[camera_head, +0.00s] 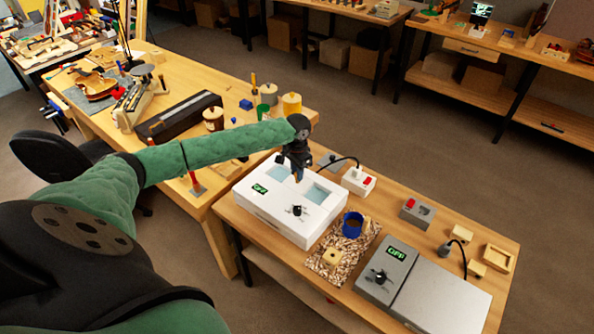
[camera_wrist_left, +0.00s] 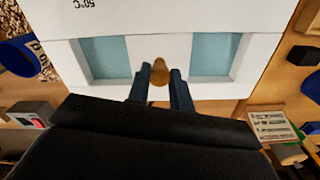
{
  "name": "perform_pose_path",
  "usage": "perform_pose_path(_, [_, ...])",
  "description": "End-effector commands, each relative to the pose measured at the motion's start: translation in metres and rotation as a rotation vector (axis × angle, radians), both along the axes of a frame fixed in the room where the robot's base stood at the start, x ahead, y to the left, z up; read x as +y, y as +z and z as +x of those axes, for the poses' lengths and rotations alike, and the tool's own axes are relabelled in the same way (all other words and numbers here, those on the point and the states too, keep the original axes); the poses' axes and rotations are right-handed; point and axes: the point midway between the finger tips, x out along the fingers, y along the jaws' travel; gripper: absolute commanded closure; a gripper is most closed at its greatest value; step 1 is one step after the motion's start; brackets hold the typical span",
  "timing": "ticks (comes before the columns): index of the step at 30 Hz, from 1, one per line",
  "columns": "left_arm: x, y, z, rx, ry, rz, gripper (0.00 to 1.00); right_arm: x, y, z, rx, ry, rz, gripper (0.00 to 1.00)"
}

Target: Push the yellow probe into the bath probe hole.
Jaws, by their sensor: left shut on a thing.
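The white bath (camera_head: 275,217) stands on the near bench, with two pale blue openings in its top, a green OFF display and a black knob. My left gripper (camera_head: 297,172) is over the strip between the two openings, pointing down. It is shut on the yellow probe (camera_wrist_left: 160,70), whose rounded yellow-brown end shows between the fingers in the left wrist view. The bath also shows there (camera_wrist_left: 160,20), with a 50°C marking. The probe hole is not visible; the gripper and probe may cover it. I cannot tell whether the probe touches the bath. My right gripper is not in view.
A grey OFF unit (camera_head: 387,272) stands farther right. The wooden bench with jars is at the left.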

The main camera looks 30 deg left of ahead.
Motion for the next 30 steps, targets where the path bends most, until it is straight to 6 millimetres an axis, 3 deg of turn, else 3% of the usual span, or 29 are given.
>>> perform_pose_path(30, [0.000, -0.018, 0.000, 0.001, 0.000, 0.001, 1.00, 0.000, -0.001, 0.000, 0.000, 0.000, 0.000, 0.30])
